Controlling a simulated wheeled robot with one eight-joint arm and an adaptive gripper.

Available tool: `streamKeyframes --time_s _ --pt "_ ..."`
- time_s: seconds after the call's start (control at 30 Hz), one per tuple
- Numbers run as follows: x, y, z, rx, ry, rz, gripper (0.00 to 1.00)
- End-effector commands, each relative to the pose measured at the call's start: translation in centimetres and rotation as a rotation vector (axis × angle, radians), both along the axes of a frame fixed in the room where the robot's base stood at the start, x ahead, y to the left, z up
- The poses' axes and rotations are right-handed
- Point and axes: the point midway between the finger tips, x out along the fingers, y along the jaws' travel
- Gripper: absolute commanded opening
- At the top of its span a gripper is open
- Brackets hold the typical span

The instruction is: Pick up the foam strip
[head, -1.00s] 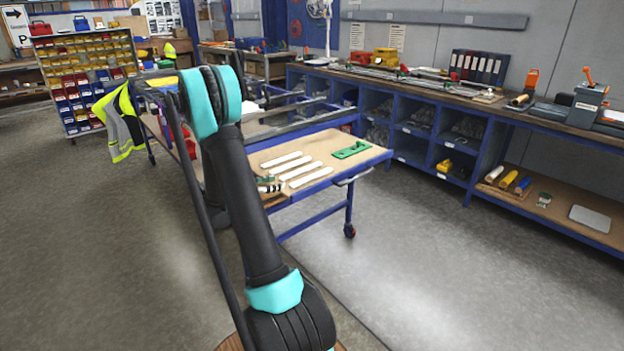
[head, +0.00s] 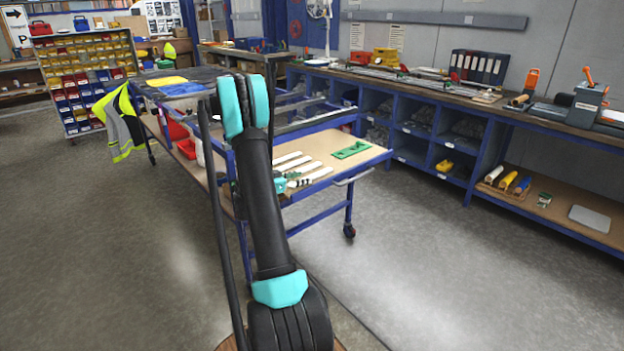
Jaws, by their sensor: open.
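Several pale, narrow strips (head: 304,168) lie side by side on the wooden top of a blue trolley table (head: 372,157). One of them may be the foam strip, but at this size I cannot tell which. My gripper (head: 297,182) is small in the head view, at the near left edge of the tabletop, beside the nearest strip (head: 316,175). It is open. My own arm hides part of the table's left side. I cannot tell whether the fingers touch a strip.
A green flat piece (head: 350,150) lies beyond the strips. A darker table with a yellow item (head: 167,81) and a hi-vis jacket (head: 120,122) stands behind left. Blue shelving (head: 480,150) runs along the right. The floor in front is clear.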

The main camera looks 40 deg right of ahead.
Motion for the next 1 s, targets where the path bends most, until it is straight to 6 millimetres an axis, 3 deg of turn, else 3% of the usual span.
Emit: streamKeyframes --time_s 0.3,0.53,0.83,1.0 --pt "-0.1 -4.1 -0.8 0.0 -0.001 -0.002 0.48" --pt "0.0 -4.2 -0.8 0.0 0.0 0.0 0.48" --pt "0.0 -4.2 -0.8 0.0 0.0 0.0 0.11" --pt "0.0 -4.2 -0.8 0.0 0.0 0.0 0.1"
